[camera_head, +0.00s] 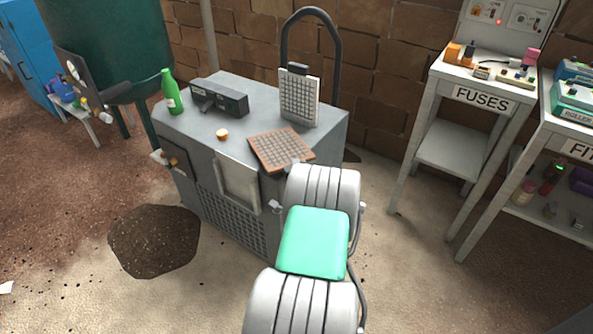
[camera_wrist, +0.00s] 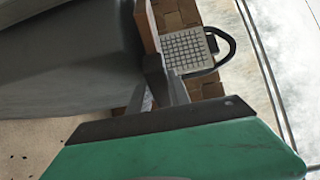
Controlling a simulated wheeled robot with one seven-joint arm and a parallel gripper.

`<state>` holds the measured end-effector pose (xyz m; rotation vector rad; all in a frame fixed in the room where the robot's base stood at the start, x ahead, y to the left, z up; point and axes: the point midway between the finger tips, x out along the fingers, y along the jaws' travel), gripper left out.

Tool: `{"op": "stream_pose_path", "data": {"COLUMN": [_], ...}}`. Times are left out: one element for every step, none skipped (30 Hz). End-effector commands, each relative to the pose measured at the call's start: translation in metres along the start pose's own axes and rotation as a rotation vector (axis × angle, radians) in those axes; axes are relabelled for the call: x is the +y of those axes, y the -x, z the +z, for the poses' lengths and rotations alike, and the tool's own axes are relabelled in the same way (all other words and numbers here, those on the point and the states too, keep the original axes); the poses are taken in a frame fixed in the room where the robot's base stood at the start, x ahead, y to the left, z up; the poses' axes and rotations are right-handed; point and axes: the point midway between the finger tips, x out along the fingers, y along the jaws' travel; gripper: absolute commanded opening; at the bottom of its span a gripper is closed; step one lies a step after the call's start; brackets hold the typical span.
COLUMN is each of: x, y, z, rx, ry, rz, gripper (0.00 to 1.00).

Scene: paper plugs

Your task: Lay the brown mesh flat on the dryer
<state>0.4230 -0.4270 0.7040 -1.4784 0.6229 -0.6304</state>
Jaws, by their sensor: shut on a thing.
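The brown mesh (camera_head: 279,147) is a square gridded panel, roughly level over the front right part of the grey dryer's top (camera_head: 243,125). In the wrist view the brown mesh (camera_wrist: 147,28) shows edge-on, close along the dryer (camera_wrist: 75,60). I cannot tell whether it touches the top. My gripper (camera_head: 297,166) is shut on the near right edge of the mesh. Its jaws (camera_wrist: 158,88) also show in the wrist view. The gripper's far parts are small in the head view, and my arm hides the floor in front.
A pale mesh panel (camera_head: 299,97) stands upright at the dryer's back right, before a dark hoop (camera_head: 311,18). A fuses table (camera_head: 467,80) stands right.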

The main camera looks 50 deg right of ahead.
Motion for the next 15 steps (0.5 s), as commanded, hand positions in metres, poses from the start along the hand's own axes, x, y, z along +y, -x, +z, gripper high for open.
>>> {"op": "stream_pose_path", "data": {"x": [0.0017, 0.0024, 0.0033, 0.0038, 0.0044, 0.0053, 0.0059, 0.0065, 0.0073, 0.0079, 0.0085, 0.0092, 0.0098, 0.0104, 0.0112], "y": [-0.0002, -0.0002, -0.0001, -0.0002, -0.0002, -0.0002, -0.0001, -0.0001, -0.0001, -0.0001, -0.0001, -0.0001, -0.0001, -0.0001, -0.0001], "z": [-0.0001, -0.0002, -0.0001, -0.0002, -0.0002, -0.0002, -0.0002, -0.0002, -0.0002, -0.0002, -0.0002, -0.0002, -0.0002, -0.0002, -0.0002], "rx": [0.0, 0.0, 0.0, 0.0, 0.0, 0.0, 0.0, 0.0, 0.0, 0.0, 0.0, 0.0, 0.0, 0.0, 0.0], "ry": [0.0, 0.0, 0.0, 0.0, 0.0, 0.0, 0.0, 0.0, 0.0, 0.0, 0.0, 0.0, 0.0, 0.0, 0.0], "rz": [-0.001, -0.001, -0.001, -0.001, -0.001, -0.001, -0.001, -0.001, -0.001, -0.001, -0.001, -0.001, -0.001, -0.001, -0.001], "gripper": [0.0, 0.0, 0.0, 0.0, 0.0, 0.0, 0.0, 0.0, 0.0, 0.0, 0.0, 0.0, 0.0, 0.0, 0.0]}}
